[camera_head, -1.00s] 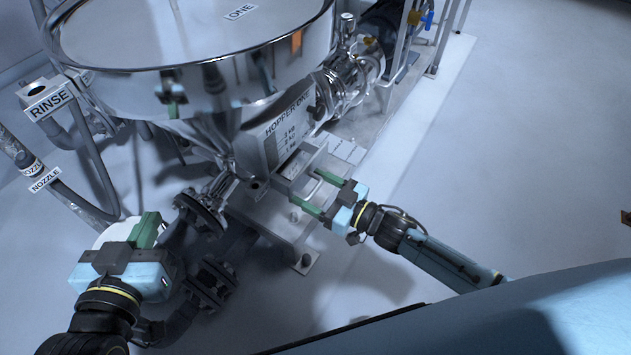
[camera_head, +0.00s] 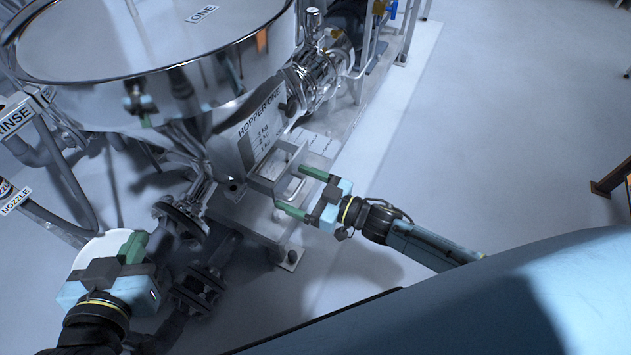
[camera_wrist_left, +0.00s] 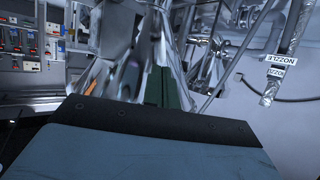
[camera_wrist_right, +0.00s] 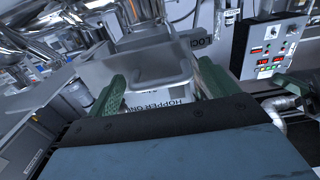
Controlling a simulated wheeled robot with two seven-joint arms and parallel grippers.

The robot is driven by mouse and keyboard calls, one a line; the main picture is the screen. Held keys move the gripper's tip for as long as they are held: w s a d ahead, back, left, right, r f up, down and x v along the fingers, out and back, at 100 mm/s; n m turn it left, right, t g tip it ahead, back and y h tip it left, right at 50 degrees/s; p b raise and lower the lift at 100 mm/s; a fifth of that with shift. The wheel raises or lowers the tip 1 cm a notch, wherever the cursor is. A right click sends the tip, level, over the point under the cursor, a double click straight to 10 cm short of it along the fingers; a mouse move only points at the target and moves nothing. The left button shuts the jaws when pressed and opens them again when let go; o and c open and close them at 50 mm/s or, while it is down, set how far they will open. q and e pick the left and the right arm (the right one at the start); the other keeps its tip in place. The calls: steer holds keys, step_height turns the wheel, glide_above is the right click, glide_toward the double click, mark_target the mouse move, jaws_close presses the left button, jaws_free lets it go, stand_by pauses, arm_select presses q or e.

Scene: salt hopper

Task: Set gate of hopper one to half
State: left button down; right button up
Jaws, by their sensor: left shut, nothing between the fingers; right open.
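Hopper one (camera_head: 150,85) is a large shiny steel vessel at the upper left of the head view, with a label and kg scale on its front. Under its outlet is a metal gate housing (camera_head: 262,180) with a looped gate handle (camera_head: 293,189). My right gripper (camera_head: 303,192) is open, with its green fingers on either side of the handle. The handle (camera_wrist_right: 150,75) also shows between the fingers in the right wrist view; I cannot tell whether they touch it. My left gripper (camera_head: 133,246) is shut and empty, left of the hopper outlet.
Dark flanged pipework (camera_head: 195,285) lies between my left gripper and the gate. Hoses with nozzle and rinse labels (camera_head: 15,118) hang at the left. A control panel (camera_wrist_right: 272,48) shows in the right wrist view. The floor right of the hopper is clear.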

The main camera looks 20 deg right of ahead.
arm_select(q)
steer(key=s+a+f+g+y+p, duration=0.1)
steer(key=s+a+f+g, duration=0.1)
steer(key=s+f+g, duration=0.2)
steer(key=s+a+f+g+y+p, duration=0.1)
steer(key=s+a+f+g+p, duration=0.1)
steer(key=s, duration=0.6)
step_height(320, 180, down, 3)
steer(key=a+g, duration=0.1)
steer(key=g, duration=0.2)
steer(key=shift+s+a+r+n+g+y, duration=0.15)
steer(key=shift+a+n+g+y, duration=0.15)
steer(key=shift+y, duration=0.1)
arm_select(e)
steer(key=v, duration=1.3)
